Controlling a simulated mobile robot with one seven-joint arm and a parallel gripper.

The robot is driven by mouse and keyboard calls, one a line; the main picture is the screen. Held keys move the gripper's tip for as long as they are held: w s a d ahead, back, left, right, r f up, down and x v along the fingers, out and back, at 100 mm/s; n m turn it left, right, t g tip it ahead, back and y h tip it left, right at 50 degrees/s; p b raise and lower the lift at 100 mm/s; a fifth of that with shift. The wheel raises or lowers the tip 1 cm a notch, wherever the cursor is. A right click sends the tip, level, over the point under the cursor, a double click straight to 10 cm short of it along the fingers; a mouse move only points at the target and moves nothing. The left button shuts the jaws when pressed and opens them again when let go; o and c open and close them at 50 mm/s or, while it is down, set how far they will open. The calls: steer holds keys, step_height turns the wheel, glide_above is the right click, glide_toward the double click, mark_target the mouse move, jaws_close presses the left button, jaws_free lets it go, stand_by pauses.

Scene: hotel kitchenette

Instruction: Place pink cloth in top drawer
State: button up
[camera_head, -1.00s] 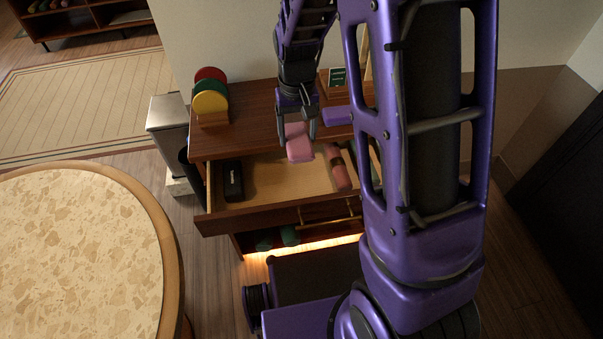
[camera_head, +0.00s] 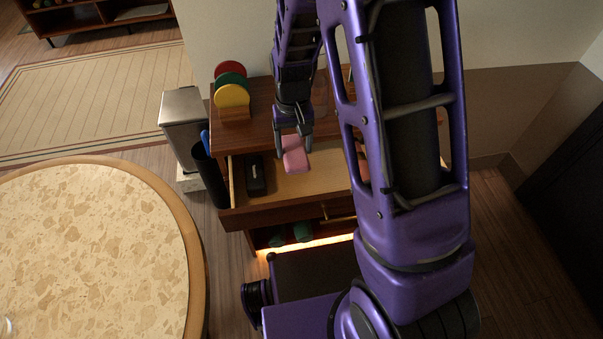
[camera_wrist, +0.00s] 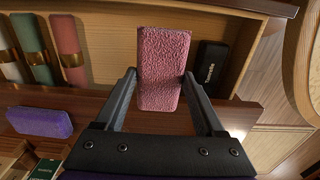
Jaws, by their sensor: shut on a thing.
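My gripper (camera_head: 293,148) is shut on the pink cloth (camera_head: 295,158), a thick fuzzy block. In the wrist view, the gripper's fingers (camera_wrist: 160,80) press on both sides of the pink cloth (camera_wrist: 165,60). The open top drawer (camera_head: 318,184) of the brown cabinet lies beneath it. The cloth appears held above the drawer's light wooden floor (camera_wrist: 110,45), though its exact height is unclear. My arm hides the drawer's right part in the head view.
A black case (camera_wrist: 209,67) lies in the drawer beside the cloth. Several banded rolls, including a pink one (camera_wrist: 67,45), lie at the other side. A purple block (camera_wrist: 40,122) is on the cabinet top. A disc rack (camera_head: 233,100) stands there too. A round table (camera_head: 100,250) is at left.

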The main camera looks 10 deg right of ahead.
step_height(320, 180, down, 11)
steer(key=shift+f+b, duration=0.2)
steer(key=shift+b, duration=0.35)
steer(key=shift+f, duration=0.2)
steer(key=o, duration=1.5)
step_height(320, 180, up, 12)
steer(key=shift+r+p, duration=0.25)
steer(key=shift+p, duration=0.5)
